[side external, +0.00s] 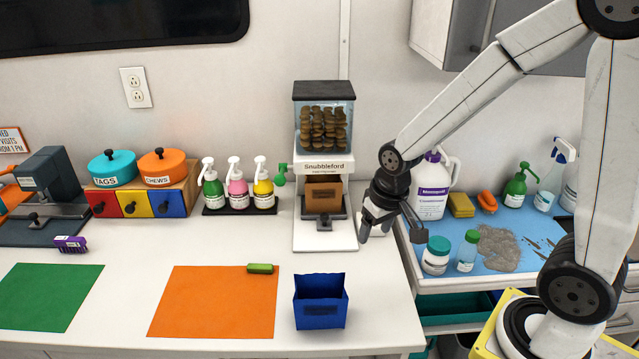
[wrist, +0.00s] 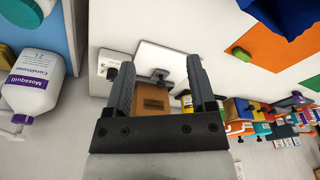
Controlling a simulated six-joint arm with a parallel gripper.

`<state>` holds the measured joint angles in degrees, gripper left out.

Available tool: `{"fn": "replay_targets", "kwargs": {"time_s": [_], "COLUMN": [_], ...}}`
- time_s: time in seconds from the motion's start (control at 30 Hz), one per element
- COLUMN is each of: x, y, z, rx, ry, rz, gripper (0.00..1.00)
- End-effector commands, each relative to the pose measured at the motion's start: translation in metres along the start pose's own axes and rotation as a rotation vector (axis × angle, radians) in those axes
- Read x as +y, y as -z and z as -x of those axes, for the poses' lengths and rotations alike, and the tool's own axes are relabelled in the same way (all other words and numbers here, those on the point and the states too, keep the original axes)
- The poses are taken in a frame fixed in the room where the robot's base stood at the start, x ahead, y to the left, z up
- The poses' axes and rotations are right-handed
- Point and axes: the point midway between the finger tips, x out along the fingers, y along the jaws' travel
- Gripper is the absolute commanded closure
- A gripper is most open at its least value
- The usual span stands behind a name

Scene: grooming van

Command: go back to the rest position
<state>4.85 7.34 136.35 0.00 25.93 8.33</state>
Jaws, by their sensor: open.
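My gripper (side external: 391,232) hangs at the right end of the white counter, just right of the treat dispenser (side external: 325,165), fingers pointing down. In the wrist view my gripper (wrist: 161,64) has its two dark fingers apart with nothing held between them. Behind that gap, the dispenser's pale base and the brown box (wrist: 153,103) show. The brown box (side external: 323,197) stands in the dispenser under its spout, apart from my fingers. A small white object (side external: 372,224) sits partly hidden behind my gripper.
A blue box (side external: 320,302) stands at the counter's front. An orange mat (side external: 212,305) with a green block (side external: 260,268) and a green mat (side external: 45,297) lie left. Pump bottles (side external: 237,190) stand behind. Right, a blue-lined tray (side external: 450,275) holds bottles, including a big white jug (side external: 433,190).

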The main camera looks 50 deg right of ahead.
Motion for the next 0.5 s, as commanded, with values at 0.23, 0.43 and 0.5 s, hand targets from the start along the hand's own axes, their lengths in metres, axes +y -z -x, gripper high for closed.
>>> {"fn": "replay_targets", "kwargs": {"time_s": [0.23, 0.43, 0.5], "x": [-0.015, -0.017, -0.017], "y": [-0.042, -0.05, -0.05], "z": [0.005, 0.005, 0.005], "rx": [0.043, 0.05, 0.05], "ry": [0.019, 0.021, 0.021], "rz": [0.196, 0.232, 0.232], "gripper": [0.29, 0.29, 0.29]}}
